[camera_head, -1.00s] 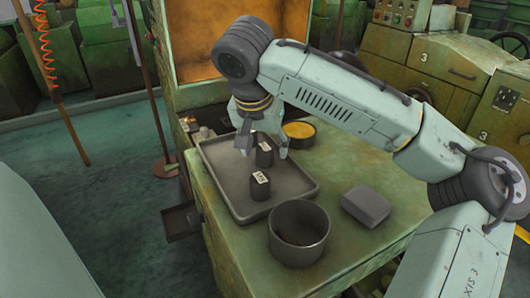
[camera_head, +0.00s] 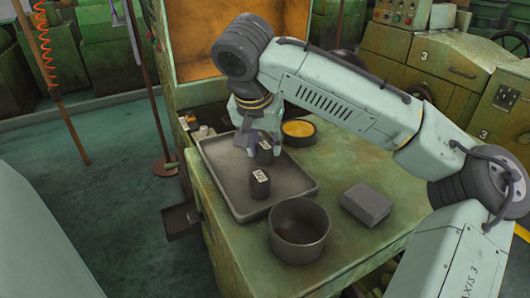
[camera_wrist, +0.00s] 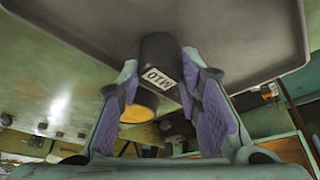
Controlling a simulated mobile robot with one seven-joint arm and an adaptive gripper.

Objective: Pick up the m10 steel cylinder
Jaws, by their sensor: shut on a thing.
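The m10 steel cylinder (camera_head: 264,156) is dark with a white label and stands upright at the far part of the grey tray (camera_head: 296,181). My gripper (camera_head: 262,146) reaches down from above and is shut on it. In the wrist view the cylinder (camera_wrist: 160,57) sits between the two purple-padded fingers (camera_wrist: 162,80), its label reading M10. I see no clear gap between the cylinder and the tray. A second dark cylinder (camera_head: 259,187) with a white label stands nearer on the same tray, apart from the gripper.
A dark round pot (camera_head: 299,232) and a grey block (camera_head: 367,204) stand on the green table (camera_head: 350,165), in front and to the right of the tray. A round container with yellow contents (camera_head: 299,129) is just behind the tray's right side.

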